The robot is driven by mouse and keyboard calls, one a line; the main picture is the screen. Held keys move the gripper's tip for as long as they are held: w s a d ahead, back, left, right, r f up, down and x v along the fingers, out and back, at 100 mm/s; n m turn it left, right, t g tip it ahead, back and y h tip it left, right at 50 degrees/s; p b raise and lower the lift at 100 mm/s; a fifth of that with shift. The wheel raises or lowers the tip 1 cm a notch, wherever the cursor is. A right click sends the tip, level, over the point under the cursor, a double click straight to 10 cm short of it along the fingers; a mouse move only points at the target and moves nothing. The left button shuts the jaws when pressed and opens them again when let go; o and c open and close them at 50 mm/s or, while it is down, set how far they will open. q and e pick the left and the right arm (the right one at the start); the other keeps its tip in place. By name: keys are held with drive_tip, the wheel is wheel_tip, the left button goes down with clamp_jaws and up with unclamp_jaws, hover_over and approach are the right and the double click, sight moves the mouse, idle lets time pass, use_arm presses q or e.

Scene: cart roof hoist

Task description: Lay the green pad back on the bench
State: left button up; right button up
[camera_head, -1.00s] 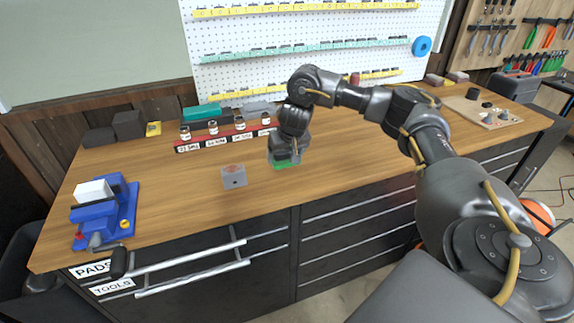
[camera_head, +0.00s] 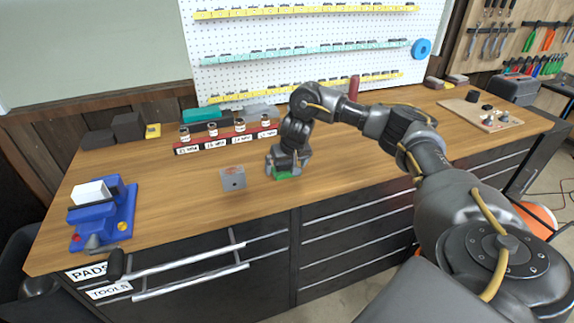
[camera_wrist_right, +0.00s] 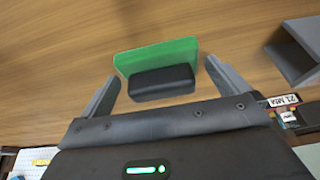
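The green pad (camera_head: 284,177) is at the middle of the bench (camera_head: 190,210), under my right gripper (camera_head: 288,166). In the right wrist view the pad (camera_wrist_right: 158,54) is a flat green plate with a black grip block (camera_wrist_right: 162,83). The fingers of my right gripper (camera_wrist_right: 162,72) stand on either side of the block with a visible gap at each side, so it is open around the block. The pad looks flat on the wood, though contact underneath is hidden. My left gripper is not in view.
A grey block (camera_head: 232,179) stands just left of the pad. A red rack with several jars (camera_head: 225,140) is behind. A blue vise-like device (camera_head: 103,212) is at the left end and a wooden board (camera_head: 481,115) at the right. Bench wood right of the gripper is clear.

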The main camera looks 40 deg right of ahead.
drive_tip(key=shift+r, duration=0.35)
drive_tip(key=p+v, duration=0.4)
drive_tip(key=v, duration=0.7)
drive_tip(key=shift+s+r+p, duration=0.25)
drive_tip(key=shift+r+p, duration=0.05)
drive_tip(key=shift+r, duration=0.05)
drive_tip(key=shift+a, duration=0.1)
